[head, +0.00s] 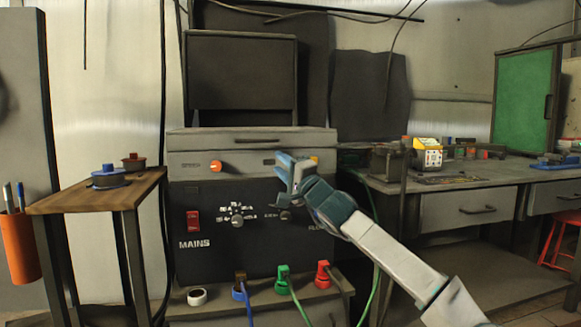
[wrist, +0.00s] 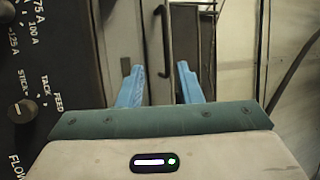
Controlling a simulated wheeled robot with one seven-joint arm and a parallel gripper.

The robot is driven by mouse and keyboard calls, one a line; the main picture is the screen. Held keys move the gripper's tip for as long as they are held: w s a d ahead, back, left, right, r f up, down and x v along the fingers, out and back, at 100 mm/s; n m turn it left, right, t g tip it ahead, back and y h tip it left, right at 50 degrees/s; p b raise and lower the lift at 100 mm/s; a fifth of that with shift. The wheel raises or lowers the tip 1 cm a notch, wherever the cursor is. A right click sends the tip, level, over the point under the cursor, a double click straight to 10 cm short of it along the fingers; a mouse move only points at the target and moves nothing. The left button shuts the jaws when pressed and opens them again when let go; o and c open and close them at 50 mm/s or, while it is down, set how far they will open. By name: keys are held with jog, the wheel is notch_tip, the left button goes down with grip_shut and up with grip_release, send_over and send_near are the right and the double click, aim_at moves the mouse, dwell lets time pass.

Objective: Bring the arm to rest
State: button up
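My gripper (head: 290,172) is raised in front of the right part of the welding machine's black front panel (head: 205,243) in the head view. My arm reaches up to it from the lower right. In the wrist view my gripper (wrist: 160,88) shows two blue fingers spread apart with nothing between them. Beyond the fingers lie the machine's grey upper face and a dark bar handle (wrist: 166,42). The fingers look apart from the handle, but the exact gap cannot be told. My gripper hides part of the panel in the head view.
A red mains switch (head: 193,221) and an orange speed knob (head: 215,166) are on the machine. Coloured plugs with cables, one of them green (head: 282,280), stand below. A wooden side table (head: 75,198) is left; a workbench (head: 440,186) with tools stands right, behind my arm.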

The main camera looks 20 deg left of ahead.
jog(key=shift+s+d, duration=0.2)
jog(key=shift+d, duration=0.25)
jog(key=shift+a, duration=0.1)
